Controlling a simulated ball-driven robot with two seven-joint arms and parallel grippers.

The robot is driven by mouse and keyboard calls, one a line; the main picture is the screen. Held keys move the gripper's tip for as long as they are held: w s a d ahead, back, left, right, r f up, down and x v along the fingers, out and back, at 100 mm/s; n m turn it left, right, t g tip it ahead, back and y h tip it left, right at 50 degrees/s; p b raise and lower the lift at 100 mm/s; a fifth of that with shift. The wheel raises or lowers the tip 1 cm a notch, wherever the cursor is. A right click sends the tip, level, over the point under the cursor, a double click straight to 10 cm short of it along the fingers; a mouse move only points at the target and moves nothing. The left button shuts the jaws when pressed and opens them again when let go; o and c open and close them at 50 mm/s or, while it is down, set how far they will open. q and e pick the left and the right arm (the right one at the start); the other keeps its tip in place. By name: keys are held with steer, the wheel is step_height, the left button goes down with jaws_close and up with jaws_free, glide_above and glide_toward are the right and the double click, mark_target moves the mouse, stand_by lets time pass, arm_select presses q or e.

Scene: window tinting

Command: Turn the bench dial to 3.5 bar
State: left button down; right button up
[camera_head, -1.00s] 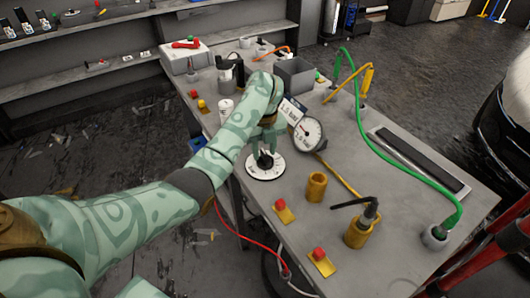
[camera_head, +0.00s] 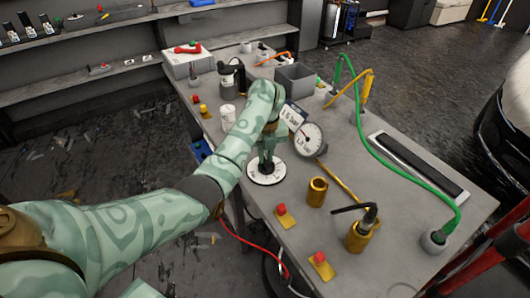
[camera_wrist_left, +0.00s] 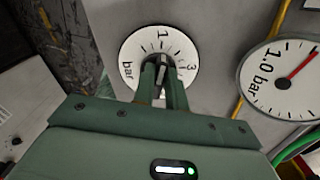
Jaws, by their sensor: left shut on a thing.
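The bench dial is a round white disc (camera_head: 280,177) with black marks near the bench's front left edge. In the left wrist view the dial disc (camera_wrist_left: 188,52) shows 1, 3 and "bar" around a dark centre knob (camera_wrist_left: 160,68). My left gripper (camera_head: 266,163) points down over the dial, and its fingers (camera_wrist_left: 162,80) are shut on the knob, hiding part of it. A white gauge (camera_head: 308,140) stands right of the dial; in the wrist view the gauge (camera_wrist_left: 272,80) reads 1.0 bar with a red needle. My right gripper is not in view.
A brass cup (camera_head: 317,192), a brass holder with a black lever (camera_head: 358,235) and red buttons (camera_head: 281,210) stand nearer. A green hose (camera_head: 400,178) arcs over the right side.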

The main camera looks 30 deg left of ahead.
arm_select(q)
steer(key=m+p, duration=0.2)
steer(key=m, duration=0.1)
steer(key=shift+w+d+r, duration=0.1)
steer(key=shift+d+r, duration=0.1)
steer(key=m+p, duration=0.1)
steer(key=m, duration=0.1)
steer(key=m+p, duration=0.1)
steer(key=m, duration=0.3)
steer(key=shift+d+m+p, duration=0.25)
steer(key=shift+m+p, duration=0.15)
steer(key=m+p, duration=0.2)
steer(key=m, duration=0.2)
steer(key=shift+d, duration=0.15)
steer(key=shift+d+f+m+p, duration=0.1)
steer(key=shift+m+p, duration=0.75)
steer(key=shift+m, duration=1.35)
steer(key=c, duration=1.4)
jaws_free()
steer(key=shift+m, duration=0.3)
steer(key=shift+c, duration=0.2)
